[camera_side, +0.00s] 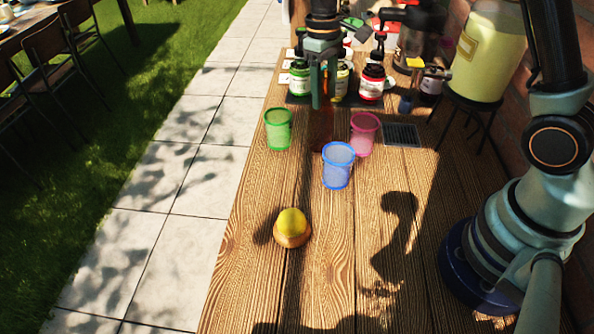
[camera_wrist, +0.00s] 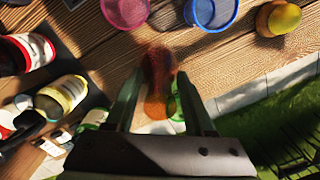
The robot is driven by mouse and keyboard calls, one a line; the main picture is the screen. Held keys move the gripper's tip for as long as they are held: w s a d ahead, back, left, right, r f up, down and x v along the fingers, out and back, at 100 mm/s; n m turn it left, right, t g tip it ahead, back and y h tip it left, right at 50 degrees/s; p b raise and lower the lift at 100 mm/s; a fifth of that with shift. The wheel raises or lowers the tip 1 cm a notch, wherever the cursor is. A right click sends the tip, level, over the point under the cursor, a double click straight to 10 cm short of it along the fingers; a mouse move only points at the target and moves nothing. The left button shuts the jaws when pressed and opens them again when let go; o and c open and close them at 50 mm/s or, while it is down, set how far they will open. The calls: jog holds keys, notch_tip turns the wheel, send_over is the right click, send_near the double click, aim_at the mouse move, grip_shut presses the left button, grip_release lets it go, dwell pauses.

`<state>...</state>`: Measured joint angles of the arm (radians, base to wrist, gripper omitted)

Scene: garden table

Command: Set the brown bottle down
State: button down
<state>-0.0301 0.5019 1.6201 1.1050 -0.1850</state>
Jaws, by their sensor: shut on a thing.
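The brown bottle (camera_wrist: 158,72) is see-through, reddish-brown glass. In the wrist view it lies between the two fingers of my gripper (camera_wrist: 160,88), which is shut on it. In the side view my gripper (camera_side: 323,100) points down at the back of the table, and the bottle (camera_side: 321,130) shows faintly as a dark reddish shape below the fingers. It appears upright there, between the green cup and the pink cup. I cannot tell whether its base touches the wood.
A green cup (camera_side: 278,130), a pink cup (camera_side: 363,134) and a blue cup (camera_side: 338,166) stand close by. A black tray of pump bottles (camera_side: 371,82) is behind. A dark grille (camera_side: 401,134) lies right.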

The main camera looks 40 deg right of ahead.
jog(key=shift+c, duration=1.2)
grip_release()
jog(key=shift+r, duration=0.1)
